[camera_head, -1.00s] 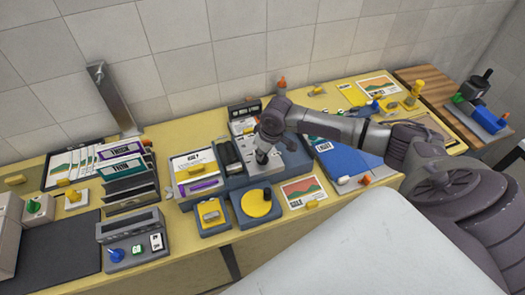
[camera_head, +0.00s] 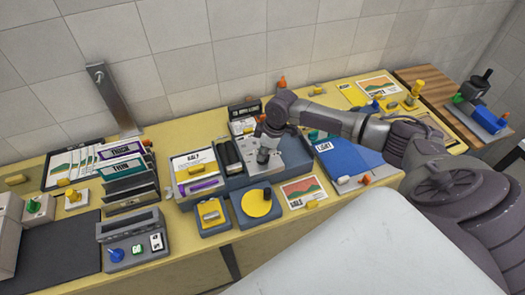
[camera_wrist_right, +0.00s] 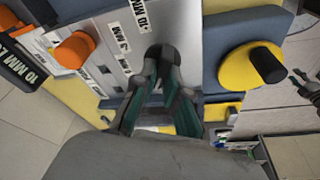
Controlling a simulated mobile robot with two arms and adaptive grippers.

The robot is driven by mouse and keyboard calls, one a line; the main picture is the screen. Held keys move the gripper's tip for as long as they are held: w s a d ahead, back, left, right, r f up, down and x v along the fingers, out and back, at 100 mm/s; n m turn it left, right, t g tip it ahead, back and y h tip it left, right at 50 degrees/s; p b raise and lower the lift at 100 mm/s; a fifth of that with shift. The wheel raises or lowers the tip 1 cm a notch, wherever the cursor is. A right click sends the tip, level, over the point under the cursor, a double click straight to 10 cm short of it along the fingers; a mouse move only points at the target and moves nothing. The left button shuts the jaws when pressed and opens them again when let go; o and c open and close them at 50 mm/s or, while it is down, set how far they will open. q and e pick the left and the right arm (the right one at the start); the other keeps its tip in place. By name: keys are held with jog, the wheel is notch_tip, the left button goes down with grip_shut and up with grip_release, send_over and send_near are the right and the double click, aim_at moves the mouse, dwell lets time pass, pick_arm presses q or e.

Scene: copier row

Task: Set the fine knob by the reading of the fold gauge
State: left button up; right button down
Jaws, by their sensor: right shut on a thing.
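My right gripper (camera_head: 264,158) points down at the grey top plate (camera_head: 292,152) of a blue-grey device in the middle of the table. In the right wrist view its fingertips (camera_wrist_right: 160,68) are shut on a small black knob (camera_wrist_right: 154,51) on the silver plate (camera_wrist_right: 120,40). The fingers and arm hide part of the knob and plate. Labels reading "10 MM" and "3 MM" lie along the plate. I cannot make out a gauge reading or pick out a pointer.
A yellow disc (camera_head: 257,203) with a black handle stands on a blue base in front of the device. A blue folder (camera_head: 347,156) lies to the right, a file rack (camera_head: 130,190) to the left.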

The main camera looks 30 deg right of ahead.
jog(key=shift+f+n+g+b, duration=0.15)
jog(key=shift+n+g+b, duration=0.25)
jog(key=shift+n, duration=0.7)
jog(key=shift+n+y, duration=0.3)
jog(key=shift+n, duration=0.6)
jog(key=c, duration=1.3)
grip_release()
jog(key=shift+r, duration=0.2)
